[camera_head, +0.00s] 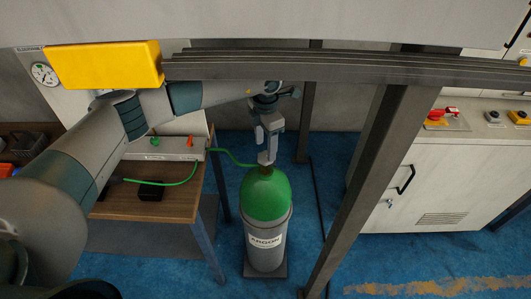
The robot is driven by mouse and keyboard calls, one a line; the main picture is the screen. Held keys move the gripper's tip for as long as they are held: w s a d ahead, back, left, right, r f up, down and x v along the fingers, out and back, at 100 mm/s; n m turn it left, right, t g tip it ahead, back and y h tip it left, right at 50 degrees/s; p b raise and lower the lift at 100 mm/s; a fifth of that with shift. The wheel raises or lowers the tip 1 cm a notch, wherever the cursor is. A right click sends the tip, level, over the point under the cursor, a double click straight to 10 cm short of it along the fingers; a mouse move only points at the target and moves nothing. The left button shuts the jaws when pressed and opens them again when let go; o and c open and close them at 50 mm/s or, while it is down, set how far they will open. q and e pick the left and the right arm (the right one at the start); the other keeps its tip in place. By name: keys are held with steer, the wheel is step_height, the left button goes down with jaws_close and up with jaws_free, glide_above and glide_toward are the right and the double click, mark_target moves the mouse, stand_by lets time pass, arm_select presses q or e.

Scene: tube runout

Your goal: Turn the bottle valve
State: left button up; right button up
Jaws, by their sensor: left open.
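The gas bottle (268,220) stands upright on a dark base on the floor. It has a green shoulder and a grey body with an "ARGON" label. Its valve (264,160) at the top is mostly hidden by my left gripper. My left gripper (268,148) points down from above, open, with its fingers at the valve. I cannot tell whether the fingers touch it. My right gripper is not in view.
A wooden table (165,205) with a manifold box (165,149) and green hose stands left of the bottle. A metal post (362,180) slants close on the right. A grey beam (340,68) crosses above. A white cabinet (425,185) stands farther right.

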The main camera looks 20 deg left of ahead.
mark_target(265, 156)
arm_select(q)
steer(key=shift+f, duration=1.6)
steer(key=shift+b, duration=0.3)
steer(key=shift+b, duration=0.3)
steer(key=c, duration=1)
